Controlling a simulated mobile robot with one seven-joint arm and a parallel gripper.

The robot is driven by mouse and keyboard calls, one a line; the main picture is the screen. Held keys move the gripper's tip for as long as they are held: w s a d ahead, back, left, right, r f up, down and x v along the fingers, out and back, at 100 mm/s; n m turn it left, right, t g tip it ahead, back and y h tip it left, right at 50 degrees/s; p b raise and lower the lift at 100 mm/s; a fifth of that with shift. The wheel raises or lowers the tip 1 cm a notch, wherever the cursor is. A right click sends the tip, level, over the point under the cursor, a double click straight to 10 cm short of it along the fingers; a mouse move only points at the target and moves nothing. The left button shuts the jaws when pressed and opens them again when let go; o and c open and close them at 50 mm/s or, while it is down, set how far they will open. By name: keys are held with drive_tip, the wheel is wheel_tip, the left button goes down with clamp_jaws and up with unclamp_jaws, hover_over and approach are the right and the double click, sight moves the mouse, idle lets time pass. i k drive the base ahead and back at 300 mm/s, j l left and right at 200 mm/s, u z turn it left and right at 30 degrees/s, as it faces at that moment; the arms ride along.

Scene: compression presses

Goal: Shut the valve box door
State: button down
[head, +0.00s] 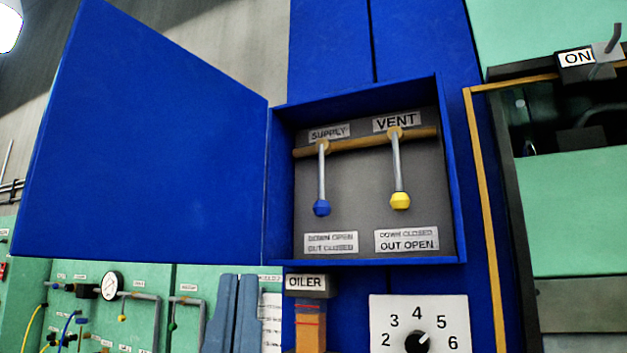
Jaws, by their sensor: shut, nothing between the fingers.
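The valve box (451,170) is a blue open-fronted box on a blue column. Its blue door (150,150) is hinged on the box's left side and stands wide open, swung out to the left. Inside, a SUPPLY lever with a blue knob (321,208) and a VENT lever with a yellow knob (400,201) both hang down from a brass pipe (360,143). My gripper is not in this view.
Below the box are an OILER (308,318) and a numbered dial plate (418,325). To the right is a yellow-edged frame (490,200) with an ON switch (577,58) above. A green panel with a gauge (111,285) stands behind, under the door.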

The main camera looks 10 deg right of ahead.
sight(144, 150)
drive_tip(key=i+j+z, duration=0.2)
drive_tip(key=j, duration=0.3)
drive_tip(key=j+z, duration=0.15)
drive_tip(key=j, duration=0.4)
drive_tip(key=i+j+z, duration=0.2)
drive_tip(key=j, duration=0.35)
drive_tip(key=j+z, duration=0.75)
drive_tip(key=j, duration=0.2)
drive_tip(key=k+j+z, duration=0.1)
drive_tip(key=j+z, duration=0.3)
drive_tip(key=k+j+z, duration=0.2)
drive_tip(key=j+z, duration=0.15)
drive_tip(key=j, duration=0.15)
drive_tip(key=i+j+z, duration=0.25)
